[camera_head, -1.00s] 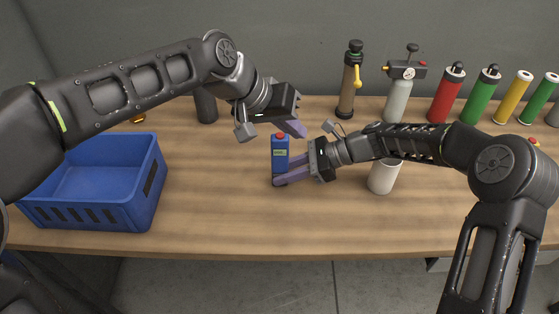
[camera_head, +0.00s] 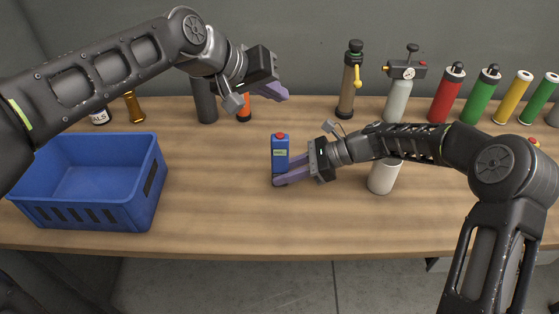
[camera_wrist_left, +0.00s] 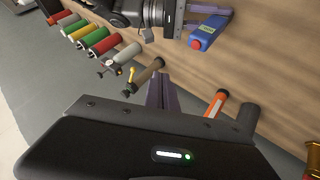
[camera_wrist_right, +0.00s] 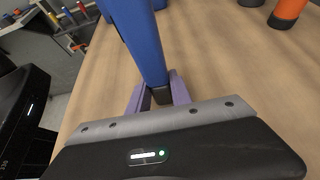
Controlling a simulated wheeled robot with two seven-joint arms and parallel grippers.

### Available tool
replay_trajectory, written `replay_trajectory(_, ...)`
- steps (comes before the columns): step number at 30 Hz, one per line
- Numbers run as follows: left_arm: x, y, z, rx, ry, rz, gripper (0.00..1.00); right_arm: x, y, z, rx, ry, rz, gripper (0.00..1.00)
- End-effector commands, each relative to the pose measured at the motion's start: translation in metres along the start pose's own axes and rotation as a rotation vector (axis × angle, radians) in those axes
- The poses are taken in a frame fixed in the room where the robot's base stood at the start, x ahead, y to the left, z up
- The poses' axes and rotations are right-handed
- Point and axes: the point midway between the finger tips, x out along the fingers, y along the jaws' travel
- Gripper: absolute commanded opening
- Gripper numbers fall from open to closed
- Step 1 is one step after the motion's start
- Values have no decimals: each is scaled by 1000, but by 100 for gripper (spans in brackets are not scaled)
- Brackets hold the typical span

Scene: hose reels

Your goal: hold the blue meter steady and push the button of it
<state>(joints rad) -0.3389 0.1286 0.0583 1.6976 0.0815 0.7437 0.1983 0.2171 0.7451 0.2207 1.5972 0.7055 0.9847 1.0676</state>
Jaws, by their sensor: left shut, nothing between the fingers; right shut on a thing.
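The blue meter (camera_head: 280,158) stands upright on the wooden table, with a red button (camera_head: 280,136) on top and a small greenish display on its face. It also shows in the left wrist view (camera_wrist_left: 209,33) and, close up, in the right wrist view (camera_wrist_right: 140,40). My right gripper (camera_head: 283,178) is shut on the meter's lower part, low over the table. My left gripper (camera_head: 284,95) is shut and empty, above and behind the meter, apart from it. Its closed fingers show in the left wrist view (camera_wrist_left: 162,92).
A blue crate (camera_head: 150,180) stands on the left of the table. A white cup (camera_head: 381,180) is partly behind my right arm. Bottles and canisters, among them a red one (camera_head: 446,95), line the back edge. The table's front middle is clear.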

Motion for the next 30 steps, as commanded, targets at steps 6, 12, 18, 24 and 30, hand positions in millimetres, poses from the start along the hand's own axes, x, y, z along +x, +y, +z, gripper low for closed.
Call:
replay_trajectory(6,19,-15,15,-1,-3,-2,0,0,0,0,0,0,0,3)
replay_trajectory(12,38,-29,28,-1,-2,-2,0,0,0,0,0,0,0,3)
replay_trajectory(18,50,-37,37,1,-1,-1,0,0,0,0,0,0,0,3)
replay_trajectory(24,52,-38,38,1,0,-1,0,0,0,0,0,0,0,3)
replay_trajectory(30,52,-38,38,1,0,-1,0,0,0,0,0,0,0,3)
